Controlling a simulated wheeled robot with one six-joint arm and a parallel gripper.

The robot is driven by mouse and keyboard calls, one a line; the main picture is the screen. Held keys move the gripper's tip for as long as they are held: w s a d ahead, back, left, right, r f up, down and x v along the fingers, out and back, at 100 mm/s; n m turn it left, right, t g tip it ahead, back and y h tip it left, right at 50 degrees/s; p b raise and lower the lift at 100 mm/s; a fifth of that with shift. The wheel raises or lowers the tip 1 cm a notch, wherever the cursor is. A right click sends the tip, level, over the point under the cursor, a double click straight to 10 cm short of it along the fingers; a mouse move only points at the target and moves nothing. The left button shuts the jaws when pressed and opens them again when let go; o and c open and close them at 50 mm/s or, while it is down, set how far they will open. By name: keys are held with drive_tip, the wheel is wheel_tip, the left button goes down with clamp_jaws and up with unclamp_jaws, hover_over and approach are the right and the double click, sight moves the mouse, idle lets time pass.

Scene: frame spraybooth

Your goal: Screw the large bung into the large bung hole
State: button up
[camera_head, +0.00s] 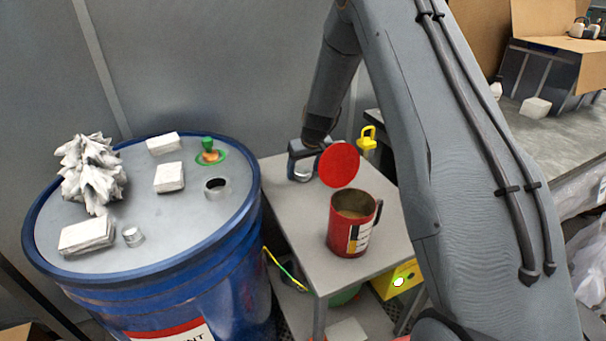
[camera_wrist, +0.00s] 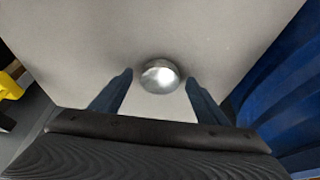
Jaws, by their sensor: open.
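A silver, domed round piece, which looks like the large bung (camera_wrist: 160,76), sits on the grey cart top between my fingers in the wrist view. In the head view my gripper (camera_head: 303,170) is low over the cart's back left corner and largely covers this piece. My gripper (camera_wrist: 160,88) is open, with one finger on each side of it; I cannot tell whether they touch it. The large bung hole (camera_head: 217,186) is a dark, open round hole near the right side of the blue drum's lid (camera_head: 150,215). A smaller silver cylinder (camera_head: 133,236) stands on the lid.
On the drum are white blocks (camera_head: 169,178), a crumpled white heap (camera_head: 90,172) and a green-and-orange fitting (camera_head: 208,151). A red can (camera_head: 349,232) and a red disc (camera_head: 339,164) are close right of my gripper. A yellow object (camera_head: 367,140) stands behind.

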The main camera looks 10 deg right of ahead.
sight(304, 171)
drive_tip(key=c, duration=1.2)
drive_tip(key=shift+r, duration=0.15)
wheel_tip(304, 171, up, 17)
drive_tip(key=b, duration=0.4)
drive_tip(key=s+a+r+n+p, duration=0.1)
drive_tip(key=s+a+n+p, duration=0.1)
drive_tip(key=s+a, duration=0.4)
drive_tip(key=s+a+r+n+y+p, duration=0.1)
drive_tip(key=s+a+p, duration=0.3)
drive_tip(key=a, duration=0.7)
drive_tip(key=s+a+r+n+g+y+p, duration=0.1)
drive_tip(key=s+a+r+n+p, duration=0.2)
drive_tip(key=s+a, duration=0.5)
drive_tip(key=shift+s+a+r+p, duration=0.2)
drive_tip(key=shift+a+p, duration=0.3)
drive_tip(key=shift+a, duration=0.05)
drive_tip(key=shift+f+b, duration=2)
drive_tip(key=shift+f, duration=0.45)
